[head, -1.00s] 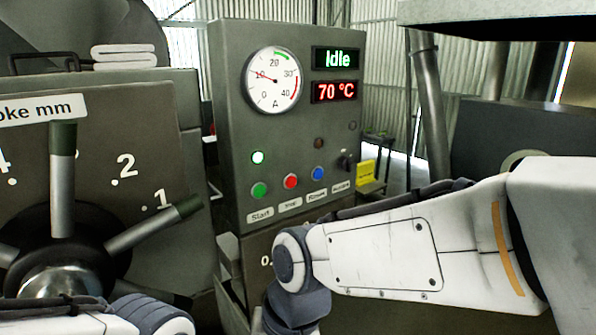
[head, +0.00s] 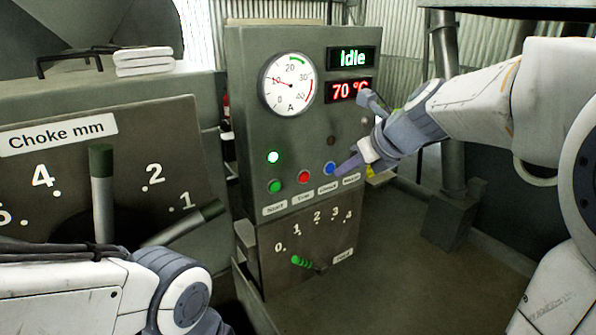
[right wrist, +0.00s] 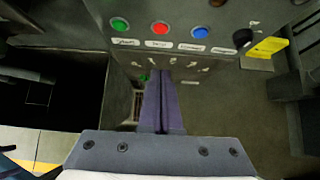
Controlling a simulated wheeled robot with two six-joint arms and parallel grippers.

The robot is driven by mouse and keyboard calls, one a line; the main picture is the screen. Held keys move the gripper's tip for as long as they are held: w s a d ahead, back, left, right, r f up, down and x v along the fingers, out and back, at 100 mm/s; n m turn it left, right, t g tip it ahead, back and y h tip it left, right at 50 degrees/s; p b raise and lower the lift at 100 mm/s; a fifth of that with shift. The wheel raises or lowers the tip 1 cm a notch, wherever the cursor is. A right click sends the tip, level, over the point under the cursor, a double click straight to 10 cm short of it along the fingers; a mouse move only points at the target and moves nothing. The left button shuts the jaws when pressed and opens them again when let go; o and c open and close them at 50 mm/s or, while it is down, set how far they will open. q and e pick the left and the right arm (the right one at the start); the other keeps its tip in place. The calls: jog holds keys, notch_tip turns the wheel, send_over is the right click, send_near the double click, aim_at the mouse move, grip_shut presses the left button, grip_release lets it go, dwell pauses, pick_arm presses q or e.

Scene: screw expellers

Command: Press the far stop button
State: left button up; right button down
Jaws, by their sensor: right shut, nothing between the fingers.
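The control panel (head: 295,130) shows a green Start button (head: 275,187), a red stop button (head: 304,177) and a blue button (head: 330,168) in a row. My right gripper (head: 340,169) is shut and empty, its purple fingertips close to the blue button in the head view, right of the red one. In the right wrist view the shut fingertips (right wrist: 165,73) show below the red button (right wrist: 159,28) and the blue button (right wrist: 200,32). Contact with the panel cannot be told. My left arm shows at lower left; its gripper is out of view.
Displays read Idle (head: 351,57) and 70 °C, beside a round gauge (head: 288,84). A black knob (right wrist: 243,38) sits right of the buttons. Below is a green-handled lever (head: 301,262). The choke machine (head: 80,160) with its spoked handle stands left.

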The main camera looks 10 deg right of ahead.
jog(key=shift+w+f, duration=0.1)
jog(key=p, duration=0.2)
send_near(305, 176)
jog(key=shift+s+d+f+x, duration=0.1)
jog(key=shift+f+x, duration=0.05)
jog(key=shift+x, duration=1)
jog(key=shift+s+d+f+x, duration=0.1)
jog(key=shift+x, duration=1.05)
jog(key=shift+s+d+f+x, duration=0.1)
jog(key=shift+s+f+x, duration=0.05)
jog(key=shift+x, duration=1)
jog(key=shift+a, duration=0.1)
jog(key=shift+w+a+r+p, duration=0.25)
jog(key=shift+w+p, duration=0.35)
jog(key=shift+p, duration=0.2)
jog(key=shift+w+f, duration=0.1)
